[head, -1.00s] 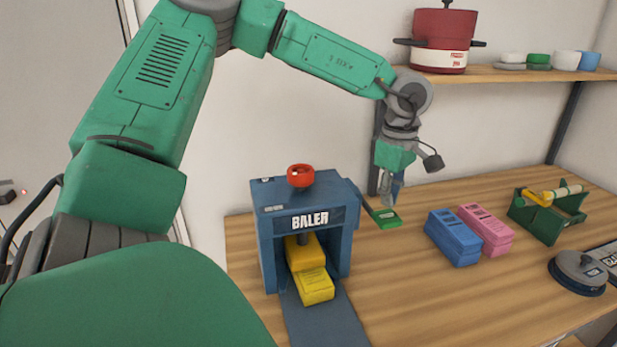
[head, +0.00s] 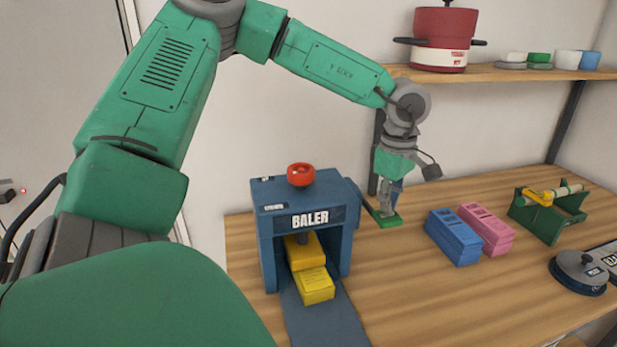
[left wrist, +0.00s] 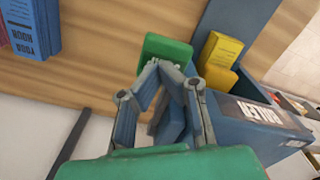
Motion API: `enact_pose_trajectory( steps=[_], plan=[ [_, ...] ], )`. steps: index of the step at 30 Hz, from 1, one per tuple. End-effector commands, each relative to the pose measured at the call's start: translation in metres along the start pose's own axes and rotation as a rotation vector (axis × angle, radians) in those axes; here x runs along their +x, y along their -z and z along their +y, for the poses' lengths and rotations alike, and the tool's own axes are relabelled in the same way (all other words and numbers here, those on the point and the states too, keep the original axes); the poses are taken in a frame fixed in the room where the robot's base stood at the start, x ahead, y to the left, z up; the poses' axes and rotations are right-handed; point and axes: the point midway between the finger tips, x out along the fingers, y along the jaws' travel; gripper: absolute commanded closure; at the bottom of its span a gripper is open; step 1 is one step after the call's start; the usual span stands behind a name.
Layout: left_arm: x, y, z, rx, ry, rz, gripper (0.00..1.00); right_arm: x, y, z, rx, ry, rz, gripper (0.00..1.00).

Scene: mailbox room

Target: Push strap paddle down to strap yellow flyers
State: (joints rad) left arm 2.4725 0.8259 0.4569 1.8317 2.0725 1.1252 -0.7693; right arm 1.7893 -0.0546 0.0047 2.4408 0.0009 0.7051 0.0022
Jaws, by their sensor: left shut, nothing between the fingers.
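The blue baler (head: 310,219) stands on the wooden table with a red knob (head: 300,174) on top. Yellow flyers (head: 314,284) lie in its opening, one bundle in front of and lower than another (head: 304,252). The strap paddle, a green pad (head: 389,222) on a dark arm, sticks out at the baler's right side. My left gripper (head: 386,208) is shut and empty, pointing down at the paddle. In the left wrist view its fingers (left wrist: 160,75) are just by the green paddle (left wrist: 167,50); contact is hard to tell. My right gripper is not in view.
Blue (head: 454,238) and pink (head: 486,230) bundles lie right of the paddle. A green holder (head: 547,216) with a roll and a round grey device (head: 579,271) stand farther right. A shelf (head: 510,74) with a red pot (head: 444,40) is above. The table front is clear.

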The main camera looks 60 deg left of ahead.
Motion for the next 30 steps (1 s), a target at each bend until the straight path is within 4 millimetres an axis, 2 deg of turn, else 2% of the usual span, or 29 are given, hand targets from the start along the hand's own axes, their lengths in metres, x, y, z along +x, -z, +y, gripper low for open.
enact_pose_trajectory(
  steps=[30],
  plan=[
    [0.018, 0.000, -0.001, 0.000, 0.000, 0.000, 1.00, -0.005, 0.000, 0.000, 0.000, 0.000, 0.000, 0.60]
  ],
)
